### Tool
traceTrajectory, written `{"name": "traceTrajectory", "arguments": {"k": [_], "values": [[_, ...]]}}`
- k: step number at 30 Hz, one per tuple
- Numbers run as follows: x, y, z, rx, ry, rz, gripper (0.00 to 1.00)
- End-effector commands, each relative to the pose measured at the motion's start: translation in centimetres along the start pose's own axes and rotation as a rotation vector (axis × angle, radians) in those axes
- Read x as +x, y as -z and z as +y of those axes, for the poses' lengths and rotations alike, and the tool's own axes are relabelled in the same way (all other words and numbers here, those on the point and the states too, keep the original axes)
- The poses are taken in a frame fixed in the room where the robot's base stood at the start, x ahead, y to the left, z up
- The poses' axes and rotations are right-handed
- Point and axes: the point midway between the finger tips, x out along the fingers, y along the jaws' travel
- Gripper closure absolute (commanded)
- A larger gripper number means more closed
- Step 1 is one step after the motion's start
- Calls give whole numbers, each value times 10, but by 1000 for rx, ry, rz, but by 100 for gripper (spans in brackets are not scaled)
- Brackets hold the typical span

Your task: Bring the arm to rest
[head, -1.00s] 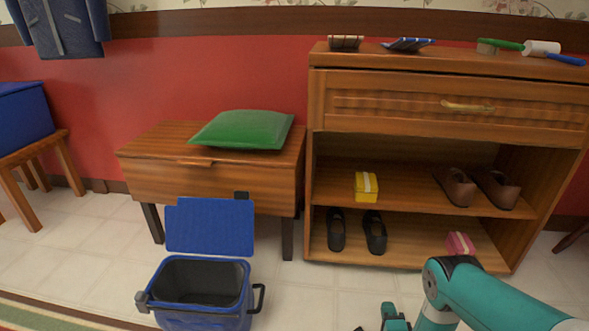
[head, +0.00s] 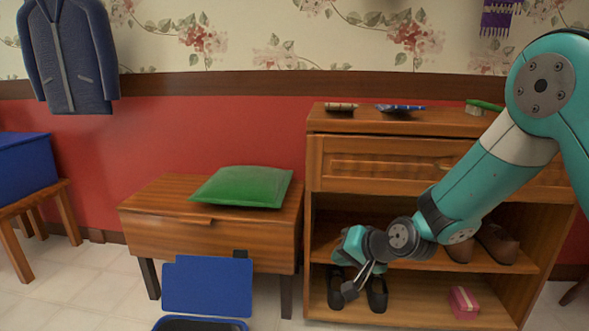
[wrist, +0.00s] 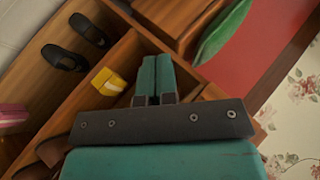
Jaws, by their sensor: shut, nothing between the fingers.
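My teal arm reaches in from the right in the head view, across the front of the shoe cabinet (head: 330,150). My gripper (head: 350,290) hangs in front of the cabinet's lower shelf, by the black shoes (head: 377,293). In the wrist view its two fingers (wrist: 155,72) are together with nothing between them. The yellow box (wrist: 109,81) shows beside the fingers there; in the head view my arm hides it. The brown shoes (head: 498,243) on the middle shelf are partly hidden by the arm.
A pink box (head: 463,302) lies on the bottom shelf. A wooden bench (head: 165,222) with a green cushion (head: 243,186) stands left of the cabinet. A blue bin with its lid up (head: 207,286) stands on the floor before it. A blue box (head: 22,167) sits on a stool at far left.

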Motion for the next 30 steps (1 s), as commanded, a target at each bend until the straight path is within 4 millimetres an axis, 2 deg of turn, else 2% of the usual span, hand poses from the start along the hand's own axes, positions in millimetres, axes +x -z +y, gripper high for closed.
{"name": "traceTrajectory", "arguments": {"k": [1, 6, 9, 12, 18, 22, 24, 30], "values": [[-31, -7, -24, -68, -8, -51, 100], [-122, -53, -65, -293, -58, -254, 100], [-173, -83, -75, -415, -83, -362, 100], [-215, -110, -78, -514, -104, -453, 100], [-279, -153, -72, -666, -135, -595, 100], [-314, -179, -65, -751, -152, -676, 100], [-326, -167, -82, -744, -153, -678, 100], [-355, -148, -114, -741, -153, -676, 100]]}}
